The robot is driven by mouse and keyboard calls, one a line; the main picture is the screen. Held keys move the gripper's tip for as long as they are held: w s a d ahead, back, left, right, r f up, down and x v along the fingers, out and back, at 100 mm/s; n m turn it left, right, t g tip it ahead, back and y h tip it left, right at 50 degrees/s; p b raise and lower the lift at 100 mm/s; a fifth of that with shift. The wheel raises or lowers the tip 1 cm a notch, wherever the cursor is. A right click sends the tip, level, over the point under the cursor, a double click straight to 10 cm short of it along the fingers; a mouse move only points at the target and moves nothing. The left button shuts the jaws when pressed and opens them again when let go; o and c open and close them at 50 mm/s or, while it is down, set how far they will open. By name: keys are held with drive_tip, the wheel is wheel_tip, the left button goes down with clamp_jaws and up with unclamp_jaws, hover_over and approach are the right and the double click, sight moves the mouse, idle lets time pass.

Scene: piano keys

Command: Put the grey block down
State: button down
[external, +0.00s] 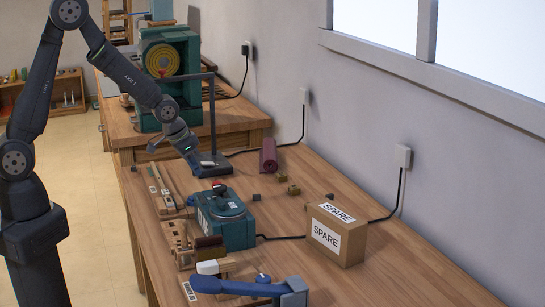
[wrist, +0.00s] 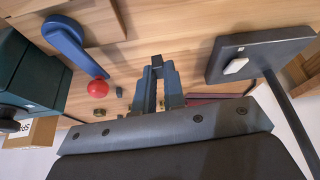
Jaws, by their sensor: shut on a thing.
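My gripper (wrist: 158,72) points down at the wooden bench and is shut on a small dark grey block (wrist: 157,60), which shows between the fingertips in the wrist view. In the external view my gripper (external: 194,165) is over the back left part of the bench, beside the dark stand base. The held block cannot be made out there, and I cannot tell whether it touches the bench. Another small dark grey block (external: 257,197) lies on the bench right of the teal machine, and one more (external: 329,196) lies near the carton.
The dark stand base (wrist: 250,58) with its pole is close to my gripper.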

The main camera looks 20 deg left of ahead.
drive_tip(key=s+d+r, duration=0.3)
drive_tip(key=s+r, duration=0.2)
drive_tip(key=s, duration=0.3)
drive_tip(key=shift+m, duration=0.8)
drive_tip(key=d+r, duration=0.1)
drive_tip(key=d, duration=0.3)
drive_tip(key=d+r, duration=0.1)
drive_tip(key=d, duration=0.4)
drive_tip(key=d+r, duration=0.1)
drive_tip(key=d, duration=0.3)
drive_tip(key=shift+s+d+r, duration=0.2)
drive_tip(key=shift+d+r, duration=0.05)
drive_tip(key=shift+d, duration=0.05)
drive_tip(key=s+d+r+m+g, duration=0.1)
drive_tip(key=s+d+r, duration=0.2)
drive_tip(key=s+d, duration=0.45)
drive_tip(key=s+d+r+m+h, duration=0.15)
drive_tip(key=s+d, duration=0.25)
drive_tip(key=d, duration=0.6)
drive_tip(key=s+d+r+m+g, duration=0.1)
drive_tip(key=s+d+r+m, duration=0.15)
drive_tip(key=s+d, duration=0.5)
hover_over(331, 210)
drive_tip(key=a, duration=0.1)
drive_tip(key=shift+n, duration=0.4)
wheel_tip(331, 210, down, 6)
drive_tip(key=shift+s+a+r, duration=0.1)
drive_tip(key=shift+s+a, duration=0.05)
drive_tip(key=shift+f, duration=2.05)
drive_tip(key=shift+f, duration=0.1)
